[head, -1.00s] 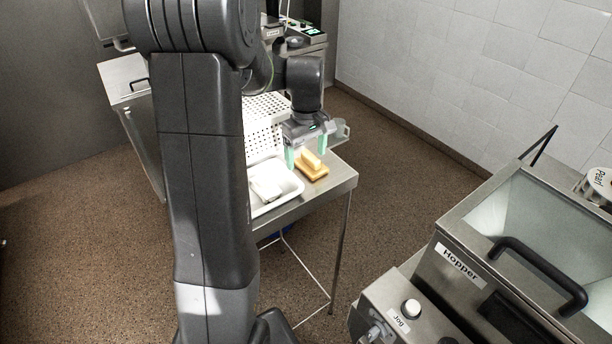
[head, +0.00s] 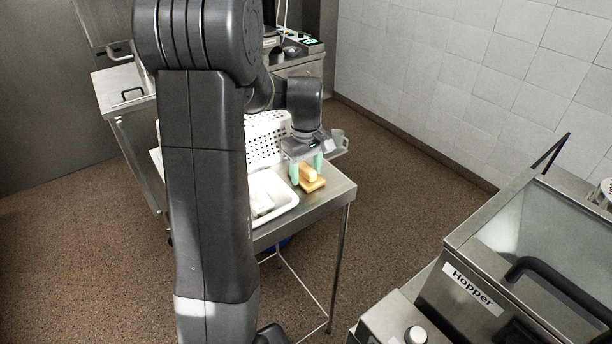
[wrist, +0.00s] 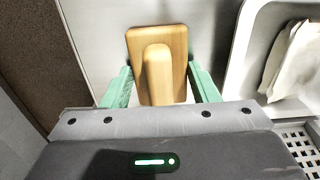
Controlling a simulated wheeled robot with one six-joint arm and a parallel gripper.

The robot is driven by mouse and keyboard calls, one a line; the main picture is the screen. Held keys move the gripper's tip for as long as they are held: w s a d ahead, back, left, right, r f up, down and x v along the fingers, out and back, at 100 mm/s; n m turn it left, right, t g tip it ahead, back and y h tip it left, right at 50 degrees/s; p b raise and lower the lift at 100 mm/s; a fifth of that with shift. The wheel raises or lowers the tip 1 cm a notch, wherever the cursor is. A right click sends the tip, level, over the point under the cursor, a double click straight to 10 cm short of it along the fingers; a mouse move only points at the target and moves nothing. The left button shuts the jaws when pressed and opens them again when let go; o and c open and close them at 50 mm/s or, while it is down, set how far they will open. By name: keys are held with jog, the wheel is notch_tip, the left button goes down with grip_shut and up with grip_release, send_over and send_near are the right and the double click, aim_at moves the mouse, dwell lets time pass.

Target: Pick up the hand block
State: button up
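The hand block (head: 309,176) is a tan wooden board with a raised rounded grip, lying on the steel table (head: 325,197) near its right corner. In the wrist view the block (wrist: 175,45) lies between the two green fingers, with its grip (wrist: 158,75) running lengthwise in the middle. My gripper (head: 306,170) is over the block, pointing down. In the wrist view my gripper (wrist: 160,85) is open, one finger on each side of the grip. Whether the fingers touch the block I cannot tell.
A white tray (head: 290,203) with pale cloth-like items (head: 262,203) stands left of the block. A white perforated basket (head: 268,140) is behind it. The hopper machine (head: 470,285) is at the front right.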

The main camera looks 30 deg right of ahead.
jog(key=c, duration=0.4)
jog(key=shift+r, duration=0.15)
